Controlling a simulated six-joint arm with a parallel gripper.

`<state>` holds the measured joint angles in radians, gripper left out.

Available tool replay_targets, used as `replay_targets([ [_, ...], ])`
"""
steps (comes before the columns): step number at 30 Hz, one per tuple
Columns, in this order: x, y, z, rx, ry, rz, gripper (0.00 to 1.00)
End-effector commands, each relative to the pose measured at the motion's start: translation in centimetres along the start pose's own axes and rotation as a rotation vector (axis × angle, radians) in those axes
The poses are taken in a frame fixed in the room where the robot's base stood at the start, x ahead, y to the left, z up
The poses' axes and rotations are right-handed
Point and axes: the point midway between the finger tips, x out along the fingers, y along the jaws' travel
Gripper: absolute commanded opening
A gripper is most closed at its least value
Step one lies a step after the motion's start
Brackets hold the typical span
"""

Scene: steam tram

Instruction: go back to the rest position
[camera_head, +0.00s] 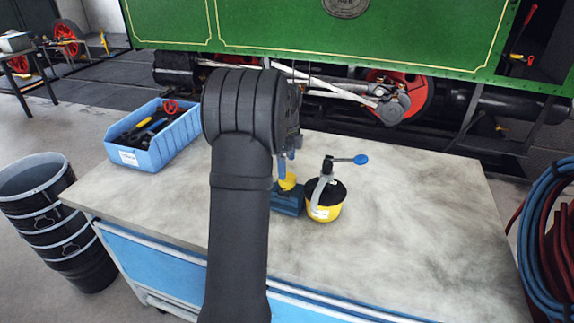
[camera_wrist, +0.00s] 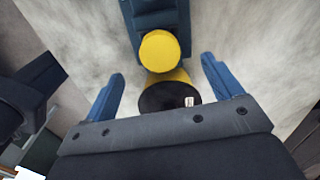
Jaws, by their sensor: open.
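My gripper (camera_head: 286,163) is above the workbench (camera_head: 420,235). Its two blue fingers stand apart in the wrist view (camera_wrist: 162,68), with nothing gripped between them. A blue block (camera_head: 290,203) with a round yellow top (camera_head: 287,182) sits on the bench below the fingers. In the wrist view the yellow top (camera_wrist: 160,52) and the blue block (camera_wrist: 150,16) lie just beyond the fingertips. A black and yellow pot (camera_head: 323,207) with a blue-knobbed lever stands upright right of the block. A black and yellow round part shows between the fingers; I cannot tell whether it is the pot.
A blue bin (camera_head: 150,147) of tools is at the bench's back left. Stacked black buckets (camera_head: 45,215) stand left of the bench, and coiled hoses (camera_head: 550,235) hang at the right. The green tram (camera_head: 300,28) stands behind. The bench's right half is clear.

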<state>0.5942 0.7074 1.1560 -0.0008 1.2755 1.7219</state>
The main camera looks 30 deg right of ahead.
Motion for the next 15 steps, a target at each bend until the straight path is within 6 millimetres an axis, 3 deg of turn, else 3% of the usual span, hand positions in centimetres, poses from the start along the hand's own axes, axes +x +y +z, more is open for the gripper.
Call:
replay_targets([
  [9,0.3,0.0,0.0,0.000,0.000,0.001,0.85],
  [15,2.6,0.1,0.0,0.000,0.001,0.004,0.85],
])
